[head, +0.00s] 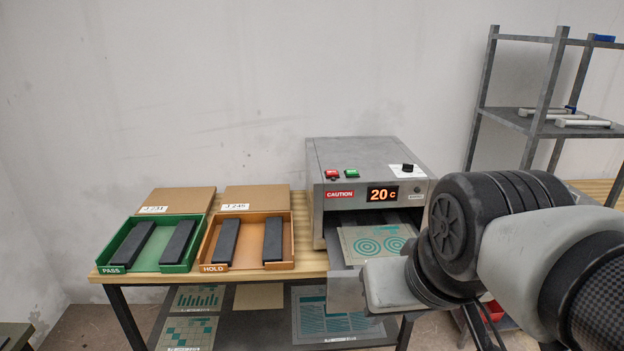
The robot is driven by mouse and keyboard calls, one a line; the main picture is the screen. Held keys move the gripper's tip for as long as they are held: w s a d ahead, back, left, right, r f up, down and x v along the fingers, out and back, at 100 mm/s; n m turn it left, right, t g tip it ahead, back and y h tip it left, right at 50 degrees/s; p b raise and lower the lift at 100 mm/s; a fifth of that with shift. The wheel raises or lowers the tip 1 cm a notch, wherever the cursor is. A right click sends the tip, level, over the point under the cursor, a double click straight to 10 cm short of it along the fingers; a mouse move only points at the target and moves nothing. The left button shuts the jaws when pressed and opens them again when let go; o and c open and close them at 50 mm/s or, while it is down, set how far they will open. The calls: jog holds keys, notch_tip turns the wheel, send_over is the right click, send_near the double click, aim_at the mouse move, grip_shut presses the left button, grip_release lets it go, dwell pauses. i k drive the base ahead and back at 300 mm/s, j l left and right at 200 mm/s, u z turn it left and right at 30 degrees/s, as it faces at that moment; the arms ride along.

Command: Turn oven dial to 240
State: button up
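The oven (345,167) is a grey metal box at the back of the wooden table. Its dial (407,168) is a small black knob on a white base, on the top face near the right front. The display (382,194) on the front reads 20 C in orange. My arm reaches in from the right, in front of the oven's lower right. My gripper (348,292) seems to be the grey end at the arm's left, low in front of the oven and well below the dial. Its fingers are not clear, so I cannot tell its opening.
The green PASS tray (153,244) and orange HOLD tray (246,241) stand left. A metal shelf (546,124) stands right.

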aim_at(407, 166)
jog(key=i+l+u, duration=0.15)
jog(key=l, duration=0.3)
jog(key=i+l+u, duration=0.15)
jog(key=i+l, duration=0.15)
jog(key=l, duration=0.15)
jog(key=i+l+u, duration=0.2)
jog(key=l, duration=0.3)
jog(key=i+l+u, duration=0.15)
jog(key=l, duration=0.35)
jog(key=i+l+u, duration=0.15)
jog(key=l, duration=0.35)
jog(key=l+u, duration=0.15)
jog(key=l, duration=0.4)
jog(key=i+l+u, duration=0.15)
jog(key=l, duration=0.4)
